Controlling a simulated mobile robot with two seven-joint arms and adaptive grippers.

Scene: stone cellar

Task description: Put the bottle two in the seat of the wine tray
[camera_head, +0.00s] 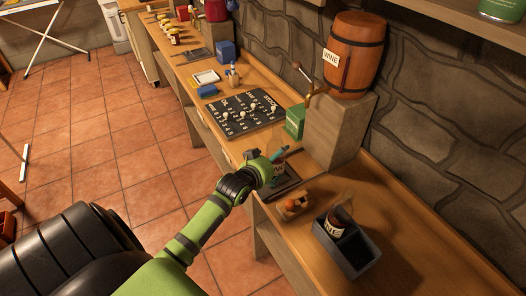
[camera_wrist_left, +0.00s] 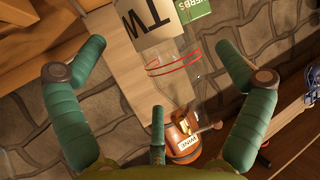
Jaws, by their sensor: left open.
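Bottle two (camera_wrist_left: 152,22) is clear glass with a white label reading "TW" and red rings. In the left wrist view it lies between the spread fingers of my left gripper (camera_wrist_left: 160,75), which is open. In the head view my left gripper (camera_head: 279,158) is low over the counter, and its hand largely hides the bottle. The wine tray (camera_head: 372,240) is a dark grey box with two seats, nearer on the counter. Its far seat holds a dark bottle (camera_head: 340,217) with a pale label; its near seat is empty. My right gripper is not in view.
A small wooden holder with orange items (camera_head: 295,205) stands between my left gripper and the tray. A black lettered board (camera_head: 246,112) lies farther along. Counter right of the tray is clear.

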